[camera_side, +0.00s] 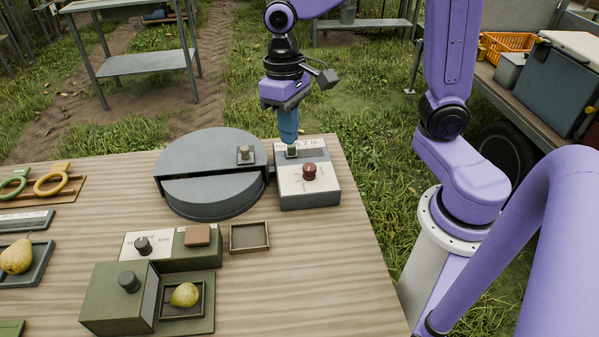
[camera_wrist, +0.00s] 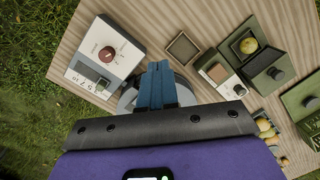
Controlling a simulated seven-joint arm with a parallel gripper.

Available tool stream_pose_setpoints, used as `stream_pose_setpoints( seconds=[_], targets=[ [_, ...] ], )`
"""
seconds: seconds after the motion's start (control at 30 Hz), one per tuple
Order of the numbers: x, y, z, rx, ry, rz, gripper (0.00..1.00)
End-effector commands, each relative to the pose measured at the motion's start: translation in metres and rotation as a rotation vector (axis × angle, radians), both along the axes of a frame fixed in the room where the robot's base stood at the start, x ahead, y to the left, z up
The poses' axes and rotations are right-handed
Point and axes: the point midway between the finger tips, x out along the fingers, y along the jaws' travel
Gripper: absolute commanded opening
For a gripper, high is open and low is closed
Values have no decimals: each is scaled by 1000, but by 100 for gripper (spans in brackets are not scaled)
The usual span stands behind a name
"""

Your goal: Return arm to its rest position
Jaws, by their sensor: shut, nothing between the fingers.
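My gripper (camera_side: 289,138) hangs with its blue fingers pointing down, shut and empty. In the side view the fingertips overlap the back of a grey and white box (camera_side: 322,185) with a red knob (camera_side: 309,171). I cannot tell whether they touch it. In the wrist view the shut fingers (camera_wrist: 157,68) show in front of the grey round drum (camera_wrist: 128,101), to the right of the box (camera_wrist: 92,72). The arm is stretched out over the far edge of the table.
The wooden table (camera_side: 330,270) holds the grey drum (camera_side: 205,150), an empty small tray (camera_side: 249,237), green boxes with knobs (camera_side: 120,300), and a pear (camera_side: 185,295) in a tray. Another pear (camera_side: 16,257) lies at left. Grass surrounds the table; a cart with crates (camera_side: 550,75) stands at right.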

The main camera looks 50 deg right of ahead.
Motion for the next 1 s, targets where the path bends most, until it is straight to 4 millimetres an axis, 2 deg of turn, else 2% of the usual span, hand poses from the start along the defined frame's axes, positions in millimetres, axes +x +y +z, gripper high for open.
stream_pose_setpoints(
  seconds=[0.03,0.3,0.5,0.7,1.0],
  targets=[
    [-17,0,1,1,-14,80,0],
    [-99,-12,-3,0,-79,511,0],
    [-146,-30,-10,5,-120,791,0],
    [-168,-41,-15,7,-141,937,0],
    [-170,-43,-15,7,-143,956,0]
  ],
)
